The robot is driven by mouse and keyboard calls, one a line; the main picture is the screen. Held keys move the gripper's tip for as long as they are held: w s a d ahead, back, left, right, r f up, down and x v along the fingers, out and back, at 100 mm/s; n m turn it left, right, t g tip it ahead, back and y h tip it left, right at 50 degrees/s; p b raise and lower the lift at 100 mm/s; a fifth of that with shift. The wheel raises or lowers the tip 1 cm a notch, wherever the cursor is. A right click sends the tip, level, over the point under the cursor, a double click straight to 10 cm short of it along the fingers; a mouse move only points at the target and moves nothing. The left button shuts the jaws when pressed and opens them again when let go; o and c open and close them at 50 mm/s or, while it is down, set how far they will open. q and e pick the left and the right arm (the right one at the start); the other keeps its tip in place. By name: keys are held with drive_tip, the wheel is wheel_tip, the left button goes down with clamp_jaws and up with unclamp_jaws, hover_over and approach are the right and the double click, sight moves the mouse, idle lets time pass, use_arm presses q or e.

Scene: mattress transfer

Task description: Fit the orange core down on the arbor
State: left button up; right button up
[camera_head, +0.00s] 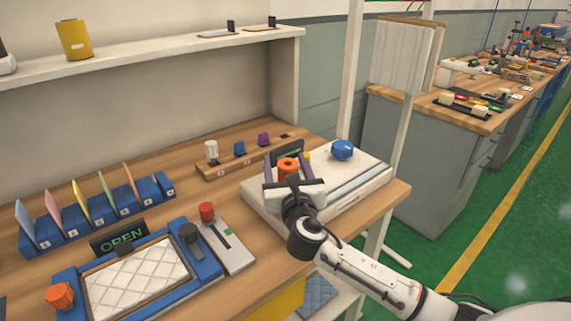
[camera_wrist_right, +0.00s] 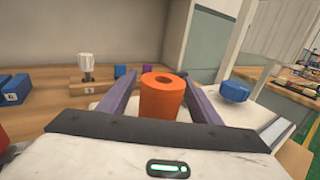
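The orange core (camera_head: 288,168) is an upright cylinder with a hole in its top, at the white machine (camera_head: 374,176) on the right end of the bench. It also shows in the right wrist view (camera_wrist_right: 161,98). My right gripper (camera_head: 288,162) has its two purple fingers on either side of the core, with small gaps seen beside it, so it looks open. The core's lower end is hidden by the gripper body. No arbor shows, and I cannot tell whether the core sits on one. My left gripper is out of view.
A blue knob (camera_head: 342,150) stands on the machine, right of the core. A wooden rack (camera_head: 215,170) with white, blue and purple pieces is behind. A blue-framed tray (camera_head: 205,264) with a quilted pad lies at front left, beside a red-knobbed box (camera_head: 230,246).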

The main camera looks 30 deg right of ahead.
drive_tip(key=v, duration=1)
drive_tip(key=shift+s+a, duration=0.1)
drive_tip(key=shift+a, duration=0.05)
idle(0.3)
